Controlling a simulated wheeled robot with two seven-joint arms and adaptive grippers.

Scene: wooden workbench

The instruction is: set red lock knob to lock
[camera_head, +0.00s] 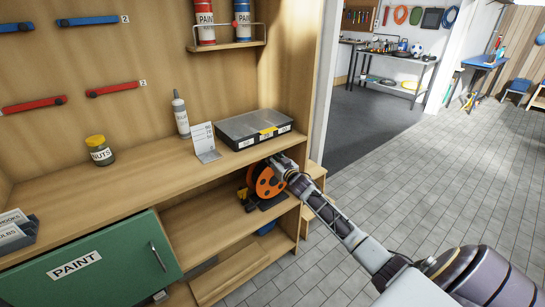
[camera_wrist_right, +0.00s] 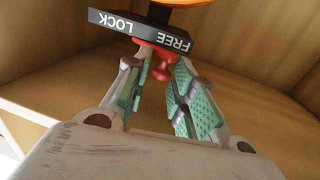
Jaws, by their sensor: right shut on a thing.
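The red lock knob (camera_wrist_right: 160,70) sits under a black label plate (camera_wrist_right: 112,22) with the words FREE and LOCK, upside down in the right wrist view. The knob is nearer the word FREE than LOCK. My right gripper (camera_wrist_right: 157,62) has its green-padded fingers on both sides of the knob and is shut on it. In the head view an orange reel (camera_head: 268,182) stands on the shelf under the bench top, and my right gripper (camera_head: 279,166) reaches in at its right side. The knob is hidden there. My left gripper is not in view.
The bench top above holds a grey organiser case (camera_head: 255,128), a small sign card (camera_head: 204,142), a grey bottle (camera_head: 180,115) and a NUTS jar (camera_head: 100,150). A green PAINT door (camera_head: 105,262) is at the lower left. The floor at right is clear.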

